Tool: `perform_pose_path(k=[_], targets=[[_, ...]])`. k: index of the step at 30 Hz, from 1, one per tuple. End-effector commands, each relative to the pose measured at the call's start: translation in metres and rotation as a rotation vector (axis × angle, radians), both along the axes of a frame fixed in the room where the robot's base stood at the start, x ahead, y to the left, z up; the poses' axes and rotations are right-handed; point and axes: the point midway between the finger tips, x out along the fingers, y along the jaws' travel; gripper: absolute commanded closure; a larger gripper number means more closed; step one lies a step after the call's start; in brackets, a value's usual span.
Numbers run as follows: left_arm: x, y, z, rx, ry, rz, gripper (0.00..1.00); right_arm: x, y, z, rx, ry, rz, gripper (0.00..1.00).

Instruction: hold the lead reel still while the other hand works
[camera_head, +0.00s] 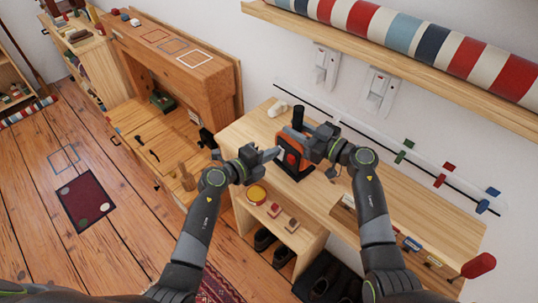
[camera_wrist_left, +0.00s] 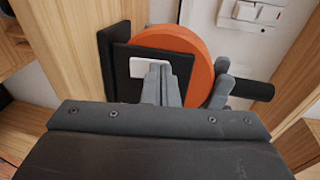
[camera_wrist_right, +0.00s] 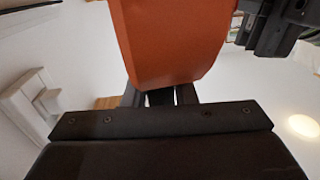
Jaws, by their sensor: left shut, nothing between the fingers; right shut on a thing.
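The lead reel (camera_head: 291,157) is an orange disc with black parts, upright on the wooden bench top. It also shows in the left wrist view (camera_wrist_left: 194,58), with a black plate (camera_wrist_left: 122,82) bearing a white label (camera_wrist_left: 146,66). In the right wrist view its orange rim (camera_wrist_right: 170,42) fills the top centre. My right gripper (camera_head: 308,146) is shut on the reel; its exact grip is partly hidden. My left gripper (camera_head: 277,153) is shut and empty at the reel's left side, its fingertips (camera_wrist_left: 160,72) in front of the label. Whether they touch it I cannot tell.
Wall switches (camera_head: 378,90) and coloured clips (camera_head: 447,168) are behind. A shelf with a striped roll (camera_head: 400,35) overhangs.

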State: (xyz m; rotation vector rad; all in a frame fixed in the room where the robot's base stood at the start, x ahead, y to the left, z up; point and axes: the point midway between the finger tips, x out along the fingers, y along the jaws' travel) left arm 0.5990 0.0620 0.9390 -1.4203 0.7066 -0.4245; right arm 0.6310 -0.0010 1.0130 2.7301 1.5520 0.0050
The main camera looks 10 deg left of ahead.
Motion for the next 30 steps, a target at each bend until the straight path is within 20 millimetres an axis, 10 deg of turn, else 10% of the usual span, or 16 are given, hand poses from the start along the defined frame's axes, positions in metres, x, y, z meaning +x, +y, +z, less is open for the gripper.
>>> perform_pose_path(k=[30], targets=[[-0.096, 0.086, 0.045, 0.002, -0.001, 0.001, 1.00, -0.002, -0.001, -0.009, -0.008, 0.013, 0.001, 1.00]])
